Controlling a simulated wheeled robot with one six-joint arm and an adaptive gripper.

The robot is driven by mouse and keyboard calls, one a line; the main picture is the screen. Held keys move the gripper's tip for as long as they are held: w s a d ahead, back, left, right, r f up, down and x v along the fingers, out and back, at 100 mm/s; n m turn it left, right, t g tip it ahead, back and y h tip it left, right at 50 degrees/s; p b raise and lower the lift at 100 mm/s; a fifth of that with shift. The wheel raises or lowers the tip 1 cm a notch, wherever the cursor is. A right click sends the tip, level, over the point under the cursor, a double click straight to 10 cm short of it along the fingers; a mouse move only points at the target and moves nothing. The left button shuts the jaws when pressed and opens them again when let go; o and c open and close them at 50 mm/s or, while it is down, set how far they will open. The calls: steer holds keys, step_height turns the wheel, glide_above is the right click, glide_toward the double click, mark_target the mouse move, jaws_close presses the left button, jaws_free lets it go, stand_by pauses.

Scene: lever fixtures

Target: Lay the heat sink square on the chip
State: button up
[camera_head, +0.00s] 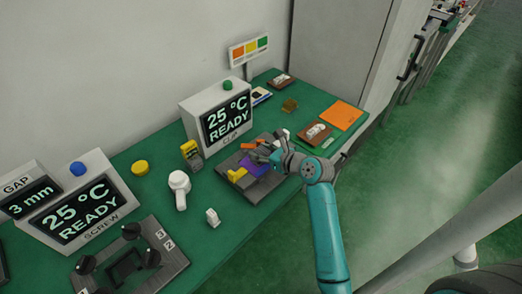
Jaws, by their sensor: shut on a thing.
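A dark fixture plate (264,190) lies on the green bench in front of the right-hand screen. On it are an orange lever (250,145) and a yellow lever (237,174). A purple block (251,167), which looks like the heat sink, is over the middle of the fixture. My gripper (263,155) reaches in from the right and is shut on this block, partly covering it. I cannot tell whether the block touches the fixture or is square to it. The chip is not visible, hidden by the block and gripper.
The right-hand screen box (216,116) reads 25 °C READY and stands close behind the fixture. A yellow meter (191,154), a white handled object (180,187) and a small white piece (212,217) stand to the left. An orange sheet (342,115) lies at right.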

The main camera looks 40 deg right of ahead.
steer(key=o, duration=1.2)
steer(key=shift+o, duration=0.2)
steer(key=v, duration=1.2)
